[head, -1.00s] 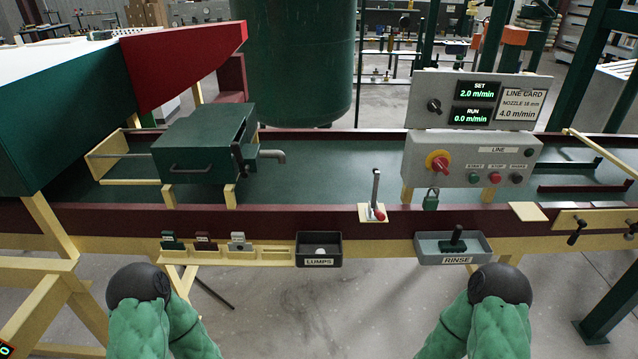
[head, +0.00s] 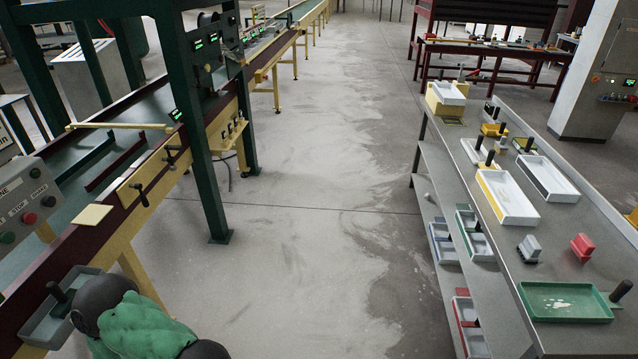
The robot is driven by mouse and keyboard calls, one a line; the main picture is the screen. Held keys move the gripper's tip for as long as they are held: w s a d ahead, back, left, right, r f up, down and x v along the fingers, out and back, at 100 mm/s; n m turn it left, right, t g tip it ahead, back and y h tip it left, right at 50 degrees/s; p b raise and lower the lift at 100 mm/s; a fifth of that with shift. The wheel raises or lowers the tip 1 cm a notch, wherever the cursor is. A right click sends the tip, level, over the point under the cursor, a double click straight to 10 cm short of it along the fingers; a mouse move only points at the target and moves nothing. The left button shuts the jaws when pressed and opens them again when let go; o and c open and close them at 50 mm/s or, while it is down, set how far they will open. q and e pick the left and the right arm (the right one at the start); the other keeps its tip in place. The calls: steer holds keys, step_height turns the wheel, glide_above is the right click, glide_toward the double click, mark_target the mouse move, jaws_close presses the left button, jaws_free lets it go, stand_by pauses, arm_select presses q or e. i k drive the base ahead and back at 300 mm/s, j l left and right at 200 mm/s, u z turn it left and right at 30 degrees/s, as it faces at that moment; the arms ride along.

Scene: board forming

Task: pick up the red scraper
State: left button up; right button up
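A small red block-shaped tool (head: 583,246), which looks like the red scraper, sits on the grey bench (head: 575,210) at the right. It is apart from its neighbours, with a similar grey tool (head: 530,248) to its left and a green tray in front of it. Its fine shape is too small to make out. Only a green-sleeved part of one of my arms shows at the lower left, far from the bench. Neither gripper is in view.
The green tray (head: 528,311) holds a whitish smear. White trays (head: 508,198) stand farther along the bench, and a lower shelf (head: 440,220) holds small trays. A clear concrete aisle (head: 300,220) separates the bench from the conveyor line (head: 55,273) at the left.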

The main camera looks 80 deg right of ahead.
mark_target(582, 246)
steer(key=z, duration=4.55)
steer(key=j+z, duration=0.1)
steer(key=z, duration=0.25)
steer(key=i+j+z, duration=0.1)
steer(key=z, duration=0.25)
steer(key=j+z, duration=0.1)
steer(key=z, duration=0.25)
